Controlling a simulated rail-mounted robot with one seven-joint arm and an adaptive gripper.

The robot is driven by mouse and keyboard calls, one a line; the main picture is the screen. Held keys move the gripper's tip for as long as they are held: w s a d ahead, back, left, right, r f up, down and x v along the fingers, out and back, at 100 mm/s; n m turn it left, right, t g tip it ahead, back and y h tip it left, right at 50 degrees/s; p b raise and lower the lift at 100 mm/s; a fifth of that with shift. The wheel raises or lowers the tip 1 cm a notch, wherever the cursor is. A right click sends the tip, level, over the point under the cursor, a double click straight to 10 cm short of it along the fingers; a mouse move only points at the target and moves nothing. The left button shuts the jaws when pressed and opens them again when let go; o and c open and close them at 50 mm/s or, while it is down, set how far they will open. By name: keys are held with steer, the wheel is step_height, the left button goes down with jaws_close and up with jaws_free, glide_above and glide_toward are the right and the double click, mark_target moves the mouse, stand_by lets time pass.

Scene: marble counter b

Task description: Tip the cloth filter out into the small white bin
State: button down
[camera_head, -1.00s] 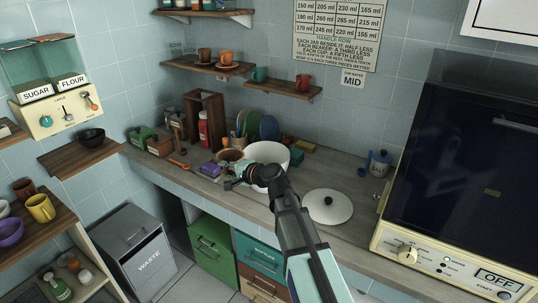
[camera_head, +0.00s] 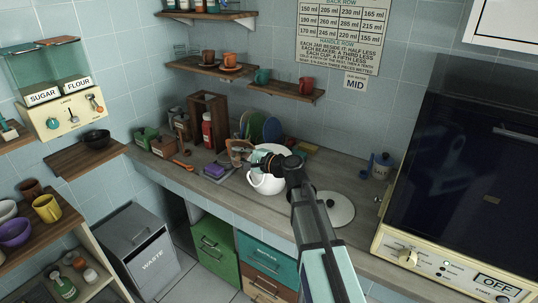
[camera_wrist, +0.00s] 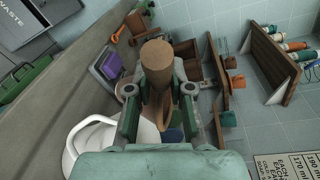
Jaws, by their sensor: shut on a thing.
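The cloth filter (camera_wrist: 156,62) is a tan, bag-like shape between my fingers in the wrist view. Its tan part also shows left of my gripper in the head view (camera_head: 238,147). My gripper (camera_wrist: 158,98) is shut on it and holds it above the counter. The small white bin (camera_head: 265,183) stands on the counter just below my gripper, which hides much of its top in the head view. In the wrist view the bin (camera_wrist: 98,147) lies low and left of the filter, partly covered by my gripper. I cannot tell whether the filter is over its opening.
A round white lid (camera_head: 336,209) lies on the counter right of the bin. A blue salt jar (camera_head: 382,166) is at right, near the oven (camera_head: 460,170).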

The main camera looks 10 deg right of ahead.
steer(key=shift+w+d+r+m+t+y+p, duration=0.2)
steer(key=shift+d+r+m, duration=0.3)
steer(key=shift+d, duration=0.2)
steer(key=shift+w+d+r+m+t+y+p, duration=0.15)
steer(key=shift+w+d+r+m+y, duration=0.1)
steer(key=shift+d+r+m, duration=0.35)
steer(key=shift+w+d+r+m+t+y+p, duration=0.15)
steer(key=shift+w+d+r+m+p, duration=0.2)
steer(key=shift+d, duration=0.45)
steer(key=shift+s+d, duration=0.1)
steer(key=shift+d, duration=0.1)
steer(key=shift+w+d+f+m+t+y, duration=0.2)
steer(key=shift+d+f+m+t, duration=0.2)
steer(key=shift+d+m, duration=0.4)
steer(key=shift+w+d+f+m+t+y, duration=0.25)
steer(key=shift+d+m+t, duration=0.2)
steer(key=shift+m, duration=0.6)
steer(key=shift+w+d+r+m+t+p, duration=0.1)
steer(key=shift+d+r+m+t+p, duration=0.15)
steer(key=shift+m, duration=0.2)
steer(key=shift+d+r+m+t+p, duration=0.1)
steer(key=shift+d+m+t+p, duration=0.1)
steer(key=shift+d+m+p, duration=0.2)
steer(key=shift+w+d+f+m+t, duration=0.2)
steer(key=shift+d+f+m+t, duration=0.35)
steer(key=shift+m, duration=0.6)
